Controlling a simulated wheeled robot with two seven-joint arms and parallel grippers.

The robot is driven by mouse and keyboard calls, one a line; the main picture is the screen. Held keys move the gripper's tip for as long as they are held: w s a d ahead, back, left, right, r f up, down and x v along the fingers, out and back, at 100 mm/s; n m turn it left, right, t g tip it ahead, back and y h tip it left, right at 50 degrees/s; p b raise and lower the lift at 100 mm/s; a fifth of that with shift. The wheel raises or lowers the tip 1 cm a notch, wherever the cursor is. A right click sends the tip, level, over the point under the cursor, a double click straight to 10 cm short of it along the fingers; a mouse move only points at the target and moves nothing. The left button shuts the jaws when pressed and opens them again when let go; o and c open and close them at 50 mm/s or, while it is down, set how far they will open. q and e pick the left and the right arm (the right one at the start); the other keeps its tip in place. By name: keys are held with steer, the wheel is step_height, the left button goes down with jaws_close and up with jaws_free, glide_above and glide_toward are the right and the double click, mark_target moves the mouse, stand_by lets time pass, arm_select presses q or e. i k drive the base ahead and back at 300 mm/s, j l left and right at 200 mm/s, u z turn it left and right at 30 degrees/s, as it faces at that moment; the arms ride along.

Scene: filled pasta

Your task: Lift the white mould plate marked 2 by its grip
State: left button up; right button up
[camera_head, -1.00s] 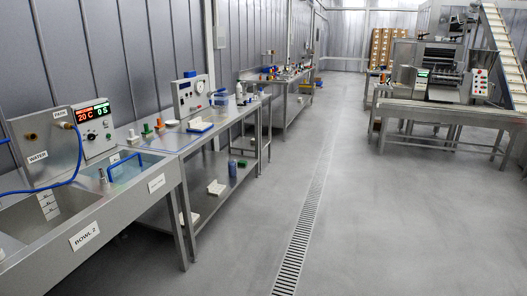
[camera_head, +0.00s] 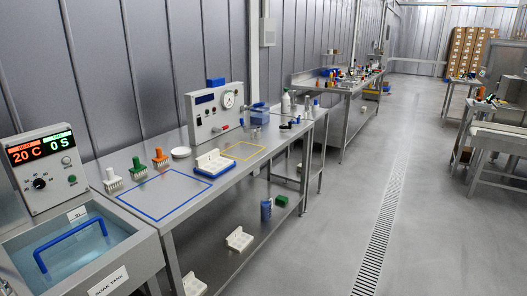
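No mark 2 can be read on any white piece from here. A white block-like piece with cavities and a blue edge (camera_head: 214,163) lies on the steel bench. Another white piece with cavities (camera_head: 240,239) lies on the bench's lower shelf, and a third white piece (camera_head: 194,285) shows partly at the bottom of the picture. I cannot tell which of them is the mould plate marked 2, and no grip on it can be made out. Neither of my grippers is in view.
The steel bench (camera_head: 112,200) has a blue outlined square, a yellow outlined square, brushes (camera_head: 160,158) and a gauge box (camera_head: 214,113). The soak tank (camera_head: 80,248) with a blue handle (camera_head: 70,240) stands at the lower left. The floor (camera_head: 330,220) right of the bench is clear.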

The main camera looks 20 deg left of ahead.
mark_target(211, 163)
steer(key=i+u, duration=0.1)
steer(key=i, duration=0.4)
steer(key=i+l+u, duration=0.15)
steer(key=i, duration=0.35)
steer(key=i+l+u, duration=0.1)
steer(key=i, duration=0.4)
